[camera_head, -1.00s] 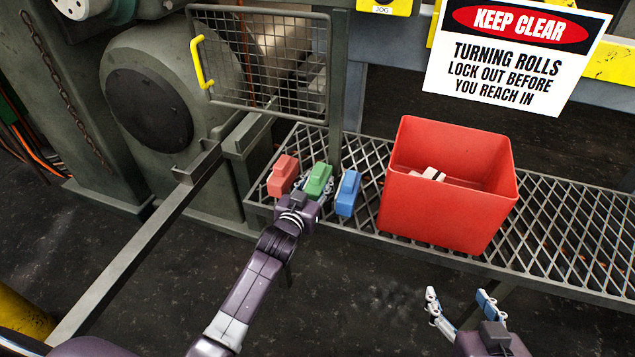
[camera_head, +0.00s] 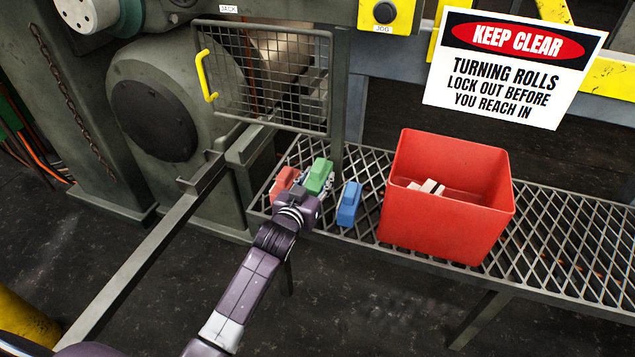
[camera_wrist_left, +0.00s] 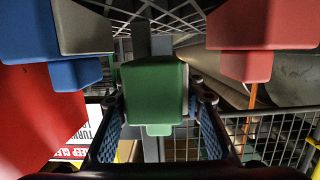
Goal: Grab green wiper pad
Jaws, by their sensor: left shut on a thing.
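The green wiper pad (camera_head: 319,175) is held in my left gripper (camera_head: 313,190) over the mesh shelf, between the red and blue pads. In the left wrist view the green pad (camera_wrist_left: 152,92) sits between the two fingers of the left gripper (camera_wrist_left: 157,104), which are shut on its sides. The red pad (camera_head: 284,181) stands close on the left, partly hidden by my gripper; it also shows in the left wrist view (camera_wrist_left: 262,30). The blue pad (camera_head: 348,205) stands apart on the right and shows in the left wrist view (camera_wrist_left: 45,35). My right gripper is out of view.
A red bin (camera_head: 448,225) with pale blocks (camera_head: 428,187) inside stands on the mesh shelf (camera_head: 570,235) to the right. A wire guard (camera_head: 270,75) with a yellow handle rises behind the pads. A metal rail (camera_head: 145,240) runs at the left.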

